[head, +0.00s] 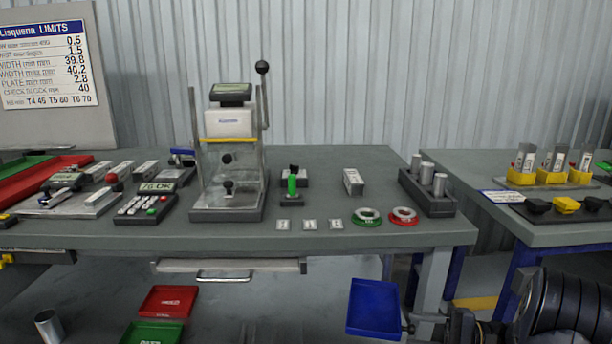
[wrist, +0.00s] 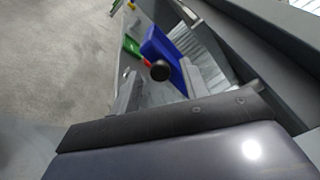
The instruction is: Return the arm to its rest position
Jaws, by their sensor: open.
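My arm shows at the lower right corner of the head view, in front of the table's right end and low beside the blue tray (head: 374,308). In the wrist view my gripper (wrist: 166,90) is open, with its two grey fingers apart. I see nothing held between them. A dark round knob-like thing (wrist: 160,70) shows between the fingers; I cannot tell what it belongs to or how far off it is. The blue tray also shows beyond the fingers in the wrist view (wrist: 158,45).
The grey table (head: 330,240) carries a press stand (head: 228,205), a green-topped gauge (head: 291,185), a block with metal cylinders (head: 427,190) and small parts. Red (head: 168,301) and green trays (head: 152,334) lie low in front. A second table (head: 560,235) stands right, with a gap between.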

